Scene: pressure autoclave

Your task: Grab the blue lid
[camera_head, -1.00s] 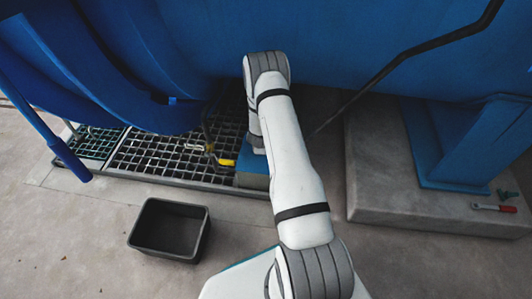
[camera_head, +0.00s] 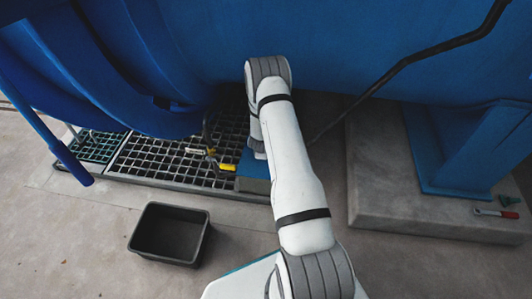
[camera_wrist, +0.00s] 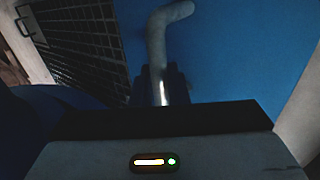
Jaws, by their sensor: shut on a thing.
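The blue lid (camera_wrist: 235,65) fills much of the wrist view as a flat blue surface, with a grey bent handle (camera_wrist: 165,40) over it. My gripper (camera_wrist: 160,92) is shut around the lower end of this handle. In the head view a small part of the blue lid (camera_head: 252,163) shows at the right end of the floor grating, left of my arm. My gripper is hidden behind my arm there. I cannot tell whether the lid is raised or lying flat.
A black grating (camera_head: 175,158) lies in the floor, with a yellow-ended part (camera_head: 228,167) over it. A black bin (camera_head: 170,233) stands in front. The blue vessel (camera_head: 330,50) looms behind. A grey plinth (camera_head: 385,200) stands at right, bearing a red-handled tool (camera_head: 495,212).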

